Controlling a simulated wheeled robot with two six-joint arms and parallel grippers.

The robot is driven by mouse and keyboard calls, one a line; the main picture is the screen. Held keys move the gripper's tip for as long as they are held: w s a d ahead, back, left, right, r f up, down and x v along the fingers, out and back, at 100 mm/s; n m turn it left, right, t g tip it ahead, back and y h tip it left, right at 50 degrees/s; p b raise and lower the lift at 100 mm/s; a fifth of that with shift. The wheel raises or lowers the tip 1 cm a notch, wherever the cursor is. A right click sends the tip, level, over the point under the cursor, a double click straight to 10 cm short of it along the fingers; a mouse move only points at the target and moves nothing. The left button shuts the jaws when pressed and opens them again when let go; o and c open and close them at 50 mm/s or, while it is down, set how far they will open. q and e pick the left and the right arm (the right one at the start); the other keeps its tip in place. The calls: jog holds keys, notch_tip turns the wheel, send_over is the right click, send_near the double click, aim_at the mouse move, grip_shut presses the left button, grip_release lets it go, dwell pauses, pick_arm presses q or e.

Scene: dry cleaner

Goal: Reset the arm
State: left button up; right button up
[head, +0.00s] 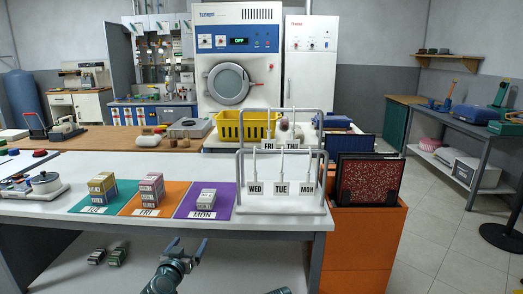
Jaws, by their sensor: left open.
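My left gripper (187,244) reaches up from the bottom of the head view, in front of the white table's near edge. Its two fingers are spread apart with nothing between them. It appears in front of the lower shelf, below the purple mat. A small teal piece of my own body shows at the bottom edge, right of the left arm. My right gripper does not show.
On the white table (60,207) lie teal (84,208), orange (134,209) and purple (222,206) mats bearing small stacks.

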pick_arm(q)
jog(key=s+d+f+m+g+h, duration=0.1)
jog(key=s+d+f+g, duration=0.25)
jog(key=f, duration=0.25)
jog(key=s+d+f+m+g+h, duration=0.1)
jog(key=s+d+f+g, duration=0.1)
jog(key=d+f+g, duration=0.25)
jog(key=s+a+f+n+g+y, duration=0.3)
jog(key=s+f+g, duration=0.45)
jog(key=s, duration=0.45)
jog(key=s+d+r+m+p, duration=0.2)
jog(key=d+r+p, duration=0.3)
jog(key=r+p, duration=0.6)
jog(key=s+d+r+m+y+p, duration=0.1)
jog(key=s+d+r+p, duration=0.3)
jog(key=r+p, duration=0.7)
jog(key=shift+s+d+r+m+p, duration=0.3)
jog(key=shift+d+m, duration=0.2)
jog(key=shift+d, duration=0.55)
